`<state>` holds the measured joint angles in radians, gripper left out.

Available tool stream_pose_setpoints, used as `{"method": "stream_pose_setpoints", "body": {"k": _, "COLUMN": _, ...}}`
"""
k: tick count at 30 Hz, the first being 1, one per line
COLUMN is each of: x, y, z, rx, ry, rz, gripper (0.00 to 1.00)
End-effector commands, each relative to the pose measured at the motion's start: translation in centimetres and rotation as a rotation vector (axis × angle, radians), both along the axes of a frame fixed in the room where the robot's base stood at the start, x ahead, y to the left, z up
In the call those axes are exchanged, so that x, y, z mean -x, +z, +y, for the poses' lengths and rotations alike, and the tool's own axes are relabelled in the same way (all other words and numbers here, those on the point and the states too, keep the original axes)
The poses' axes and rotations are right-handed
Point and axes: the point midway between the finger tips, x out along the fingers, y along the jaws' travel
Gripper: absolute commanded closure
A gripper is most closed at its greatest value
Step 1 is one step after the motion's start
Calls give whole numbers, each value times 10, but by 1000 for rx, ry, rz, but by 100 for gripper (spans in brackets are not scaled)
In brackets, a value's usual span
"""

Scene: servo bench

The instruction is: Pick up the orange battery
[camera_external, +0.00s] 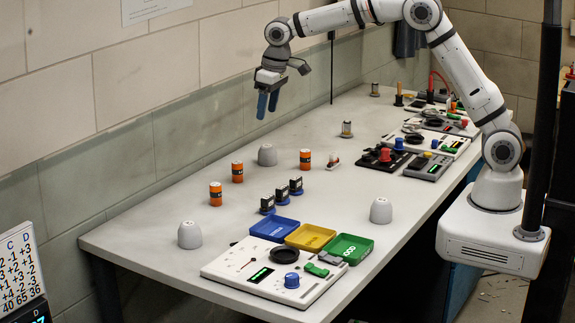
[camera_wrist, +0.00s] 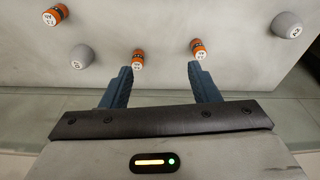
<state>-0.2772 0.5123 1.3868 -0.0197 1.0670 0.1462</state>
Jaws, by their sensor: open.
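Three orange batteries with white ends stand upright on the bench. In the external view one battery (camera_external: 216,194) is nearest the left, a second battery (camera_external: 237,172) is behind it, and a third battery (camera_external: 305,159) is to the right. The wrist view shows one battery at upper left (camera_wrist: 54,15), one near the middle (camera_wrist: 137,59) and one to the right (camera_wrist: 198,48). My gripper (camera_external: 267,105) has blue fingers and hangs above the bench near its back edge, apart from the batteries. In the wrist view my gripper (camera_wrist: 160,82) is open, with nothing between its fingers.
Grey domes stand near the batteries (camera_external: 267,154), at the left (camera_external: 190,234) and at the right (camera_external: 380,210). Blue (camera_external: 274,229), yellow (camera_external: 310,237) and green (camera_external: 349,248) trays lie in front, beside a white panel (camera_external: 240,277). Several small black-and-blue parts (camera_external: 282,194) stand mid-bench. The wall is close behind.

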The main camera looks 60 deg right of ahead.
Motion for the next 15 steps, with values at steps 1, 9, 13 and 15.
{"method": "stream_pose_setpoints", "body": {"k": 1, "x": -15, "y": -19, "z": 15, "rx": 3, "ry": 10, "rz": 11, "gripper": 45}}
{"method": "stream_pose_setpoints", "body": {"k": 9, "x": -68, "y": -104, "z": 84, "rx": 12, "ry": 43, "rz": 41, "gripper": 45}}
{"method": "stream_pose_setpoints", "body": {"k": 13, "x": -78, "y": -133, "z": 105, "rx": 15, "ry": 53, "rz": 49, "gripper": 45}}
{"method": "stream_pose_setpoints", "body": {"k": 15, "x": -81, "y": -142, "z": 111, "rx": 16, "ry": 56, "rz": 52, "gripper": 45}}
